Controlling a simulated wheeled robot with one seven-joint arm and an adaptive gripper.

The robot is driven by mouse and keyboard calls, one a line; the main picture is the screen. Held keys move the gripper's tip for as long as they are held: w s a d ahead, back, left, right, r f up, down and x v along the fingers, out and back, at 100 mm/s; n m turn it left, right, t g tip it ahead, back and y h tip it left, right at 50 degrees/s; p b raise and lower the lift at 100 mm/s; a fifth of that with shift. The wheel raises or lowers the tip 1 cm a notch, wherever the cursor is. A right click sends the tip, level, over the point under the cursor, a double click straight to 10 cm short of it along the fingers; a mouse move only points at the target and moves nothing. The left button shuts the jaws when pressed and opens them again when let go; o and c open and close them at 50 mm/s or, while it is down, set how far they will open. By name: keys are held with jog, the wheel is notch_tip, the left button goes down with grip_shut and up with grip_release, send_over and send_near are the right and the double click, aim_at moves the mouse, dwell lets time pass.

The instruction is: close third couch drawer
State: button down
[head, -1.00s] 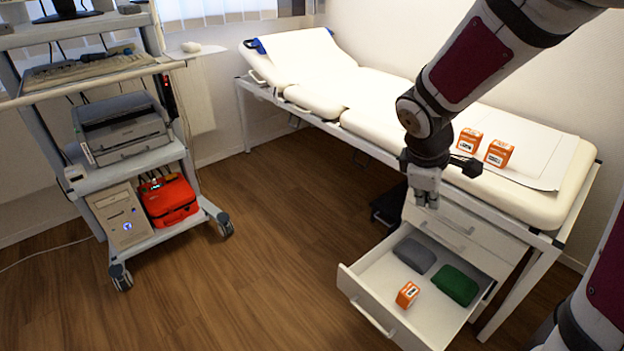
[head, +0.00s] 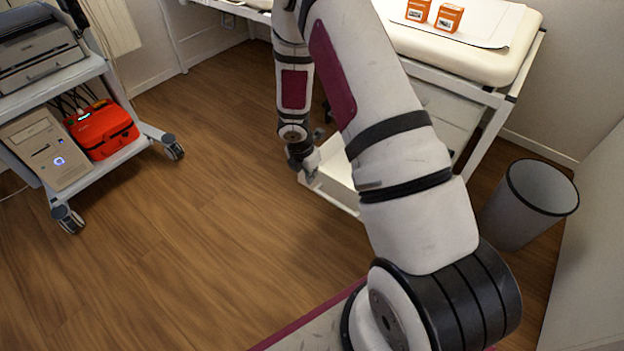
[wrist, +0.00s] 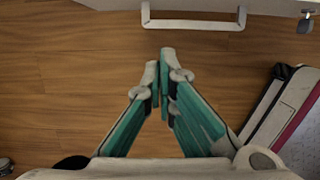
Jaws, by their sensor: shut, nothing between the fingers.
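The open white drawer (head: 342,178) juts out low from the unit under the couch. My arm hides most of it and its contents in the head view. Its pale front (wrist: 275,5) shows along the top of the wrist view, with a bar handle (wrist: 193,24) across it. My gripper (head: 309,170) is low, by the drawer's front left corner in the head view. In the wrist view my gripper (wrist: 163,88) has its fingers together and empty, pointing toward the handle with floor visible between them. I see no contact with the drawer.
The couch (head: 480,55) carries two orange boxes (head: 433,14). A grey waste bin (head: 528,205) stands to the right. A wheeled cart (head: 75,105) with a red bag (head: 102,130) stands at the left. The wooden floor (head: 190,240) between is clear.

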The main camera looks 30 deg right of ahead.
aim_at(323, 179)
jog(key=shift+w+d+f+b, duration=0.35)
jog(key=shift+d+f+b, duration=0.5)
jog(key=shift+f, duration=0.6)
jog(key=shift+w+d+f+b, duration=0.35)
jog(key=shift+d+f+b, duration=0.2)
jog(key=shift+d+f, duration=0.7)
jog(key=shift+w+d+f+b, duration=0.35)
jog(key=shift+d+f+b, duration=0.45)
jog(key=shift+f, duration=0.8)
jog(key=shift+d, duration=0.15)
